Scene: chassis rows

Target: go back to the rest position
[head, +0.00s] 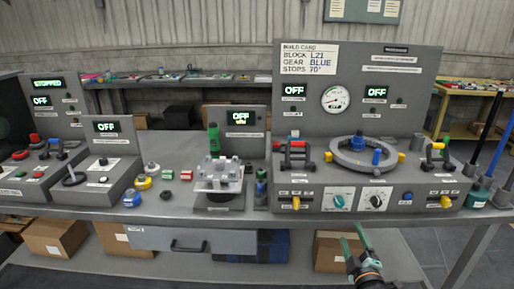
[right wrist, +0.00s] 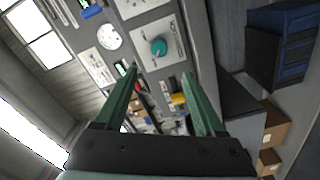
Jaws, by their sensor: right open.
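My right gripper (head: 352,241) is low at the front of the bench, below the large grey console (head: 320,200) and in front of the table edge. Its two green fingers stand apart with nothing between them. In the right wrist view the open gripper (right wrist: 160,85) points along the console's front panel, with a teal knob (right wrist: 158,47) beyond the fingertips. My left gripper is not in the head view.
The bench (head: 100,212) carries several grey panels, a clear-topped fixture (head: 218,180) and a ring (head: 363,157) on the console. Cardboard boxes (head: 55,238) sit on the lower shelf. Dark poles (head: 487,130) stand at the right end.

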